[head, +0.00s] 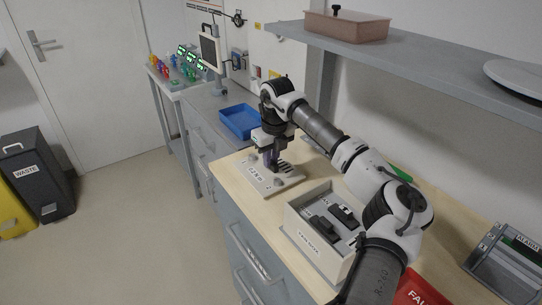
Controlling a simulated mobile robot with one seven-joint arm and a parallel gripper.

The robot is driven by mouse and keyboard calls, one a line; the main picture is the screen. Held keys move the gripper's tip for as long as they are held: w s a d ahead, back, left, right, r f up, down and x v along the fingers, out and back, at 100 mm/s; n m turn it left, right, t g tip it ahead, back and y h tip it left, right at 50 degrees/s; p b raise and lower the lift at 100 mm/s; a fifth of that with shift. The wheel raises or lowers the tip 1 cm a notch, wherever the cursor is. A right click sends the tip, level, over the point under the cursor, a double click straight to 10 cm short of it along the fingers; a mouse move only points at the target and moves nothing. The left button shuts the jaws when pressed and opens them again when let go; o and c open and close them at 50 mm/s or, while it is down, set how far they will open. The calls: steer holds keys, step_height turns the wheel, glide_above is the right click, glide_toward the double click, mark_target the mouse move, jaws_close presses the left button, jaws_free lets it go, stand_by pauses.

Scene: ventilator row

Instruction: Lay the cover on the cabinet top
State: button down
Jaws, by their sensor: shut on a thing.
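A pale flat plate (262,183) with a printed label and a small round fitting near its left corner looks like the cover. It is at the far left part of the cabinet's wooden top (229,168); whether it touches the top or is just above it, I cannot tell. My gripper (271,162) points down over the plate and is shut on a dark, purplish part at its middle, likely its handle. The fingertips are partly hidden. A pale open box (304,237) with black parts inside stands nearer on the same top.
A blue tray (239,122) stands beyond the plate on a grey surface. A shelf (440,75) with a brownish lidded box (346,27) overhangs the right side. A red sign (418,291) and a grey holder (507,262) lie at the near right.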

mark_target(274, 164)
steer(key=c, duration=1.4)
jaws_free()
steer(key=shift+f, duration=0.1)
step_height(274, 164, up, 12)
steer(key=s+b, duration=0.1)
steer(key=b, duration=0.1)
steer(key=shift+d, duration=0.4)
steer(key=shift+s, duration=0.1)
